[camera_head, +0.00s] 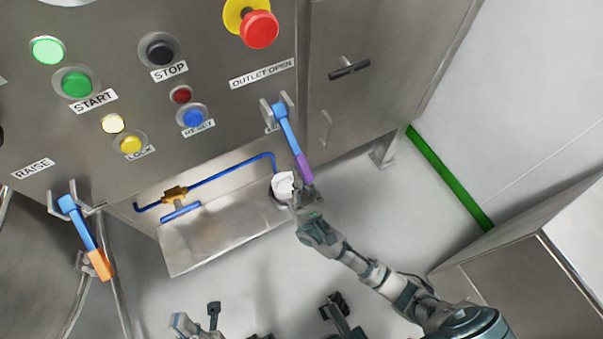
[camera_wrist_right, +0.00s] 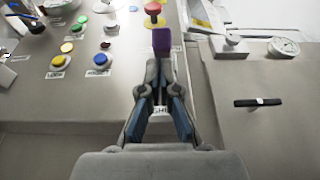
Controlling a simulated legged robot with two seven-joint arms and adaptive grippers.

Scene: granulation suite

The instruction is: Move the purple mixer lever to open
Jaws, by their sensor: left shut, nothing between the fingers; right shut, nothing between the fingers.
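The purple-ended lever (camera_head: 304,167) hangs below the OUTLET OPEN label on the steel panel. Its blue shaft slants down and right from a metal bracket. My right gripper (camera_head: 302,192) is shut and empty at the lower end of the purple handle. In the right wrist view, the purple end (camera_wrist_right: 162,40) stands just beyond the closed fingertips (camera_wrist_right: 160,66); whether they touch I cannot tell. The OUTLET OPEN label (camera_head: 262,73) is above the lever. Parts of my left gripper (camera_head: 196,321) show at the bottom edge, away from the panel, shut and mostly cut off.
An orange-ended lever (camera_head: 100,264) hangs at the left. A red emergency button (camera_head: 260,29) and several buttons are above. Blue pipe (camera_head: 230,169) and a white object (camera_head: 283,184) are near my right gripper. A black handle (camera_head: 349,69) is at the right. Floor at right is clear.

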